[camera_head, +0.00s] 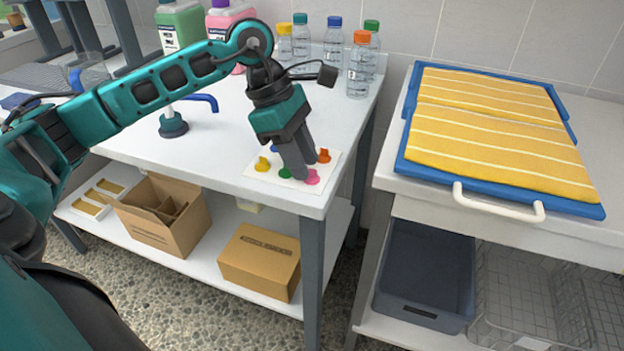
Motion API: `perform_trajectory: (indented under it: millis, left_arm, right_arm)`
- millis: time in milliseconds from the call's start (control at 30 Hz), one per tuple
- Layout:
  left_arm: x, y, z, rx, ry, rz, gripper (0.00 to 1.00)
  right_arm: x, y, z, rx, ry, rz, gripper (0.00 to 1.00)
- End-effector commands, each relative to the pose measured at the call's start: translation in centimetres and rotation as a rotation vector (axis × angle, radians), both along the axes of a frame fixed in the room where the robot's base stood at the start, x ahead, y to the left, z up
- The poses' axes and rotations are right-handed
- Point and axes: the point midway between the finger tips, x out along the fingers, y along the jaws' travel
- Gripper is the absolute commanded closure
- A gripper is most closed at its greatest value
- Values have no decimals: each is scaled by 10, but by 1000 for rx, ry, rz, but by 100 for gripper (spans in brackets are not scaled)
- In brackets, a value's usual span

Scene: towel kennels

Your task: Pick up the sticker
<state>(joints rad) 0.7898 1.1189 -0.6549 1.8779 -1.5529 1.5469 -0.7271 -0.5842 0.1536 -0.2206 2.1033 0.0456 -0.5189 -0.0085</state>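A white sheet (335,165) lies on the white bench at its front right corner. It bears several coloured stickers: yellow (262,164), green (285,172), orange (324,156), pink (312,178) and a partly hidden blue one (275,149). My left gripper (302,174) points down over the sheet, its fingertips between the green and pink stickers, close to the pink one. The fingers hide part of the sheet. I cannot tell whether they touch a sticker or how far apart they are. My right gripper is not in view.
Capped bottles (332,45) and large green (181,25) and pink jugs stand at the bench's back. A blue tray (405,140) with a yellow striped towel (500,135) sits on the right counter. Cardboard boxes (260,262) and a dark bin (425,275) are below.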

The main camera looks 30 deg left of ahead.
Motion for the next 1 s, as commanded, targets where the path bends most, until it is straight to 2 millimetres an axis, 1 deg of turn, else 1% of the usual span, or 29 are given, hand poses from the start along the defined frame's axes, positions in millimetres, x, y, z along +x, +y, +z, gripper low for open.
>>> perform_trajectory:
  millis: [33, 67, 267, 600, 1000]
  left_arm:
    - [0, -2, -5, -1, 0, 0, 66]
    - [1, -2, -6, -1, -1, 0, 66]
    - [1, -2, -5, 0, -1, 2, 67]
    - [1, -2, -5, 0, -1, 2, 99]
    - [1, -2, -5, 0, -1, 2, 100]
  right_arm:
    - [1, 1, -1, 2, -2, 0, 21]
    - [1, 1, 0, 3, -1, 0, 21]
    - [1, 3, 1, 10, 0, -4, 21]
    - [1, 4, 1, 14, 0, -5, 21]
    - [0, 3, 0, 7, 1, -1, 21]
